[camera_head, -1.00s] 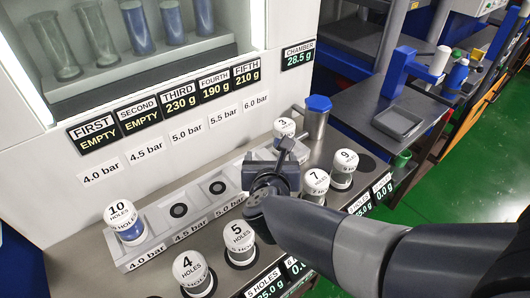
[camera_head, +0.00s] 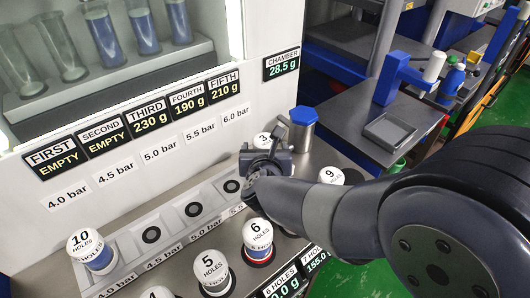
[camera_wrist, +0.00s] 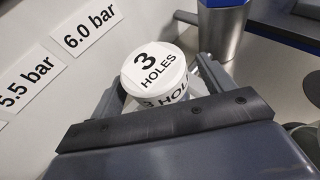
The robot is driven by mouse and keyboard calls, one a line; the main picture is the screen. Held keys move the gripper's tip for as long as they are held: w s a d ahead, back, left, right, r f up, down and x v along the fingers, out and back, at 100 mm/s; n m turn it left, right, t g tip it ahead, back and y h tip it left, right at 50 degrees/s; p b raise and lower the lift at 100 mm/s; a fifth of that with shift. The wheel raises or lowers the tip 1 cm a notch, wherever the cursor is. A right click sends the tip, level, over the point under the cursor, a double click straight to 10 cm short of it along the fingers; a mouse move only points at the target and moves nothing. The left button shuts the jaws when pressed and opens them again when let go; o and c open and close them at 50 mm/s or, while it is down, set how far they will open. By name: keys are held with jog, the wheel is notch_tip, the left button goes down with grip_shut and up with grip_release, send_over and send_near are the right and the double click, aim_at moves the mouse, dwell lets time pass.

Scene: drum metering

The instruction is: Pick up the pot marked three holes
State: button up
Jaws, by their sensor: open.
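The pot marked three holes has a white lid reading "3 HOLES" and shows large in the wrist view (camera_wrist: 158,66). In the head view only part of its lid (camera_head: 262,138) shows behind my gripper (camera_head: 266,160). It stands at the back end of the row of holders, by the 6.0 bar label. In the wrist view my gripper (camera_wrist: 165,90) is open, with a finger on each side of the pot. The pot's lower part is hidden by the gripper body. I cannot tell whether the fingers touch it.
The pot marked ten (camera_head: 86,246) sits in the first holder. A blue-topped metal cylinder (camera_head: 302,128) stands close behind the three-hole pot. The panel wall (camera_head: 200,150) is at left.

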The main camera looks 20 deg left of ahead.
jog(key=shift+c, duration=0.3)
jog(key=c, duration=1.2)
jog(key=shift+r, duration=0.15)
